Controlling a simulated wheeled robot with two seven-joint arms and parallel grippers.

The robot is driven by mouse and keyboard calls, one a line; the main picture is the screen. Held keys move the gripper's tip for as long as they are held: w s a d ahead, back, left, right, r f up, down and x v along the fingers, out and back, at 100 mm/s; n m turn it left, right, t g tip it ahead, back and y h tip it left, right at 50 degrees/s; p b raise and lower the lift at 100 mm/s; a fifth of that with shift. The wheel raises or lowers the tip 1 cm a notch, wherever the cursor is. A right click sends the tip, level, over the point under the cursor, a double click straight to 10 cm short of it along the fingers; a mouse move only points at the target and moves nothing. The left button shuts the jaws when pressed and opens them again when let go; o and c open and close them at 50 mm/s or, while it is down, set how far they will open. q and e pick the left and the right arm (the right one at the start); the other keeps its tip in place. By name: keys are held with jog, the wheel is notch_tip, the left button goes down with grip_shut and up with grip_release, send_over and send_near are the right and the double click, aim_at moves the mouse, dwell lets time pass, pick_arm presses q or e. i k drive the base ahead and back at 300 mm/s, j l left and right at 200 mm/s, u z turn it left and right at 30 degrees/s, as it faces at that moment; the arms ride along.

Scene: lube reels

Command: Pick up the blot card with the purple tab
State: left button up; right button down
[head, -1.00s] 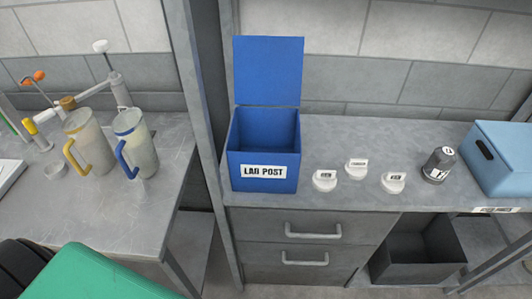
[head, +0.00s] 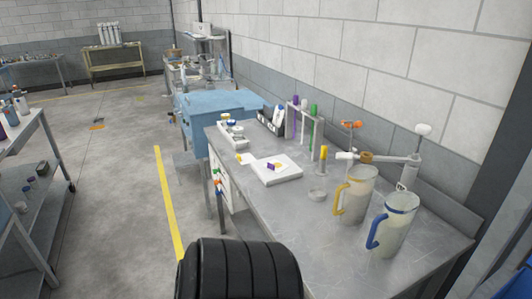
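A small item with a purple and yellow-orange patch (head: 273,166) lies on a white flat block (head: 276,174) on the metal bench. The purple patch may be the tab of the blot card, but it is too small to tell. A small pale piece with a yellow patch (head: 244,159) lies just left of the block, near the bench's left edge. Neither of my grippers shows in the head view.
Two jugs, yellow-handled (head: 358,193) and blue-handled (head: 395,225), stand at the near right of the bench (head: 300,230). A rack with coloured tubes (head: 309,125) stands behind the block. A black ribbed shape (head: 238,270) covers the bottom middle. Floor left of the bench is open.

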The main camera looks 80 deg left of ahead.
aim_at(276, 164)
jog(key=u, duration=2.45)
jog(key=j+z, duration=0.1)
jog(key=z, duration=0.6)
jog(key=i+j+z, duration=0.2)
jog(key=j+z, duration=0.2)
jog(key=j, duration=0.3)
jog(key=i+j+z, duration=0.1)
jog(key=j+z, duration=0.3)
jog(key=j, duration=0.25)
jog(key=j+z, duration=0.4)
jog(key=j, duration=0.35)
